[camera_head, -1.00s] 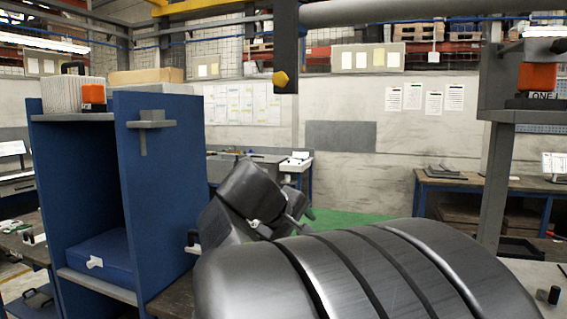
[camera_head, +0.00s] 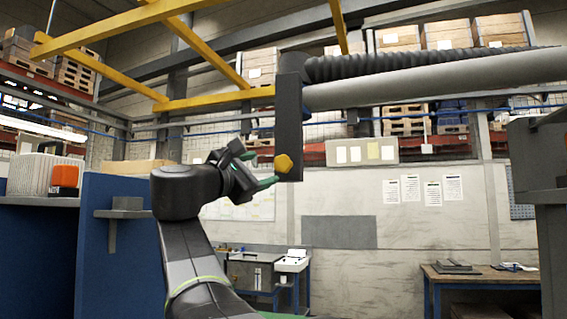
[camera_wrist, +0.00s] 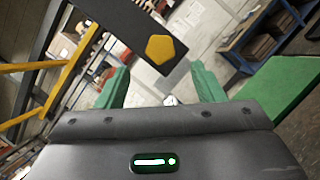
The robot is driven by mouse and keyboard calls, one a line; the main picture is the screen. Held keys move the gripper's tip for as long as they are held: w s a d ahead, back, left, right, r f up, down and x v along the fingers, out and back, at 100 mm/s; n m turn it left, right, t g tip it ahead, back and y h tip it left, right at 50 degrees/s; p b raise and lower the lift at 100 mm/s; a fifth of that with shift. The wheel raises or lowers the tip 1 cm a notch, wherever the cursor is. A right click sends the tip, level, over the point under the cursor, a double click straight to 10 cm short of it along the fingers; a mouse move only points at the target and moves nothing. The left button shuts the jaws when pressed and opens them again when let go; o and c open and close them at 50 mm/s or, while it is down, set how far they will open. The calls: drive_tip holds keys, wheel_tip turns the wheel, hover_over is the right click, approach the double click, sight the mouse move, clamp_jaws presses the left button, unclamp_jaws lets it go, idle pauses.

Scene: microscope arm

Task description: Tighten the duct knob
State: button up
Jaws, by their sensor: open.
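The duct knob (camera_head: 284,163) is a yellow, roughly five-sided knob near the lower end of a dark upright bracket (camera_head: 289,110). The bracket hangs at the end of a thick grey duct pipe. My gripper (camera_head: 267,168) is just left of the knob in the head view, with its green fingers pointing toward it. In the wrist view the knob (camera_wrist: 161,48) shows beyond and above the gap between my green fingertips (camera_wrist: 160,86). My gripper is open and empty, and the knob appears apart from the fingers.
The grey duct pipe (camera_head: 430,80) runs right from the bracket. Yellow beams (camera_head: 205,102) pass above and left. A blue cabinet (camera_head: 105,240) with a grey shelf stands at left. The space below the bracket looks open, with benches farther back.

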sight(281, 163)
drive_tip(key=p+x, duration=0.2)
drive_tip(key=x, duration=0.8)
drive_tip(key=shift+w+d, duration=0.15)
drive_tip(key=shift+w, duration=0.15)
